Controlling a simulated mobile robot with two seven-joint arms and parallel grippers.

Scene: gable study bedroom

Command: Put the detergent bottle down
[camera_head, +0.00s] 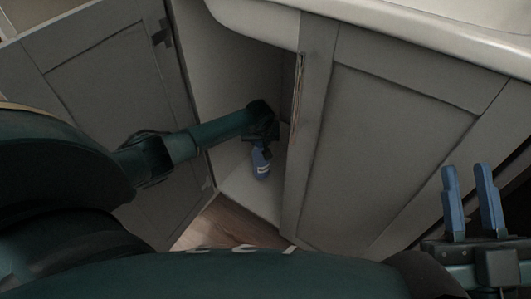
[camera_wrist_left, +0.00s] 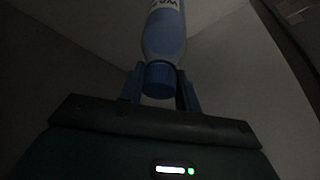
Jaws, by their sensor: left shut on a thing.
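The detergent bottle (camera_head: 261,165) is blue with a white label and is inside the open cabinet under the sink, close to the cabinet floor (camera_head: 243,190). I cannot tell whether its base touches that floor. My left gripper (camera_head: 262,143) reaches in and is shut on the bottle near its cap. In the left wrist view the bottle (camera_wrist_left: 164,35) points away from the gripper, with its blue cap (camera_wrist_left: 160,78) between the fingers (camera_wrist_left: 160,90). My right gripper (camera_head: 470,203) is at the lower right of the head view, its two blue fingers apart with nothing between them.
An open grey cabinet door (camera_head: 115,90) stands at the left of the opening. A closed grey door (camera_head: 385,140) is on the right, and the white sink (camera_head: 400,40) is above. Wooden floor (camera_head: 225,225) shows in front.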

